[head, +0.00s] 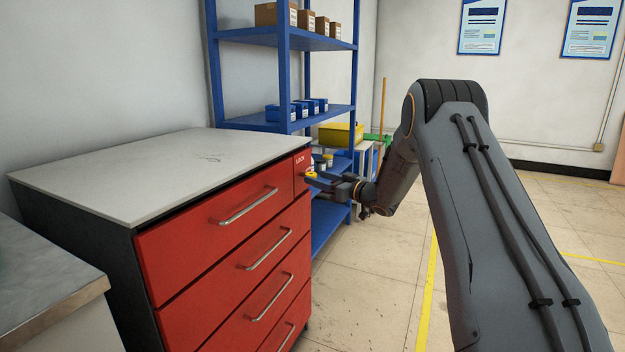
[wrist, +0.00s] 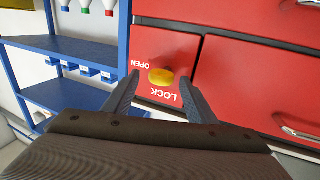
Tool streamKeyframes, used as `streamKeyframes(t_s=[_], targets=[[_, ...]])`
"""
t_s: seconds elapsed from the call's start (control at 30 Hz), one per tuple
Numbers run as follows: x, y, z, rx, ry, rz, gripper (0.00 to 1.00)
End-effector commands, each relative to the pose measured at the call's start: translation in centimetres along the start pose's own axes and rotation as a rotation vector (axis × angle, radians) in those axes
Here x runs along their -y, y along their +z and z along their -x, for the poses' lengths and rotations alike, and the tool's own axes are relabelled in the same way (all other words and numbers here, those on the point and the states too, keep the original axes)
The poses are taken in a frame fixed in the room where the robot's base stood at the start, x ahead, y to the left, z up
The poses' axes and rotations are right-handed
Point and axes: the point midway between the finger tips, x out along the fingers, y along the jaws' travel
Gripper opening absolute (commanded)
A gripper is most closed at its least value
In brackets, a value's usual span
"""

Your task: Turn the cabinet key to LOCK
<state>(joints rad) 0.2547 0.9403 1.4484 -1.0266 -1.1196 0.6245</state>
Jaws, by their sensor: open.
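The red drawer cabinet (head: 212,222) stands at the left in the head view, with a lock panel at its upper right corner. The yellow key (wrist: 161,77) sits on that red panel in the wrist view, with the word OPEN (wrist: 139,64) at its upper left and LOCK (wrist: 164,96) below it. The key also shows small in the head view (head: 310,174). My gripper (wrist: 160,82) is open, with one finger on each side of the key. I cannot tell whether either finger touches it. The key's exact turn is hard to read.
A blue shelf rack (head: 284,75) with boxes and bottles stands just behind and beside the cabinet, close to my gripper. Metal drawer handles (head: 248,207) stick out from the cabinet front. A grey bench (head: 45,290) is at the lower left. The tiled floor to the right is clear.

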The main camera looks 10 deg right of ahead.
Motion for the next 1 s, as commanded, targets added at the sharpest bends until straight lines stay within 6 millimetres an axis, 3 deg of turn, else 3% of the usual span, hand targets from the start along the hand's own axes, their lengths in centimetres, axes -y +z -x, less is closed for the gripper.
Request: streamKeyframes(t_s=[0.2, 0.5, 0.73, 0.8, 1.0], targets=[[0.2, 0.0, -2.0, 0.000, -0.002, 0.000, 0.52], [0.3, 0.0, -2.4, 0.000, -0.003, 0.000, 0.52], [0.3, 0.0, -2.4, 0.000, -0.004, 0.000, 0.13], [1.3, 0.0, -3.0, 0.001, -0.006, -0.001, 0.10], [0.7, 0.0, -2.6, -0.005, -0.008, 0.016, 0.10]])
